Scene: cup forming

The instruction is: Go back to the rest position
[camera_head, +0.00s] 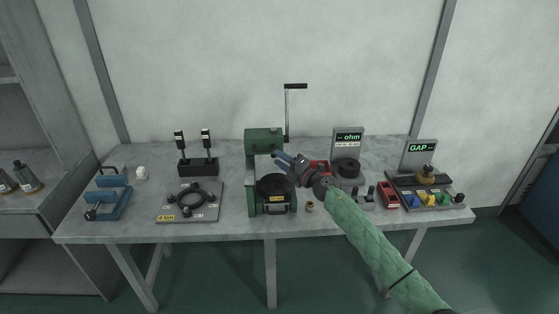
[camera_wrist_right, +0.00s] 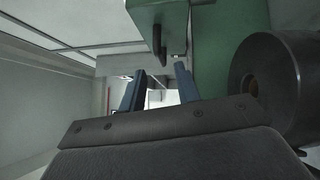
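My right gripper (camera_head: 284,160) is in front of the green press (camera_head: 264,142) at the middle of the table, above the press's black round part (camera_head: 275,186). In the right wrist view its two blue fingers (camera_wrist_right: 168,88) stand apart with nothing between them. The green press body (camera_wrist_right: 232,45) and a dark cylinder (camera_wrist_right: 280,80) are close beside the fingers in that view. My right arm, in a green sleeve, reaches in from the lower right. My left gripper is not in either view.
The table (camera_head: 225,232) holds a blue clamp-like tool (camera_head: 108,196), a ring fixture (camera_head: 190,200), an ohm display (camera_head: 348,140) and a GAP display (camera_head: 421,152). A red bin (camera_head: 388,195) stands right of my arm. The press's lever (camera_head: 288,112) rises behind the gripper.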

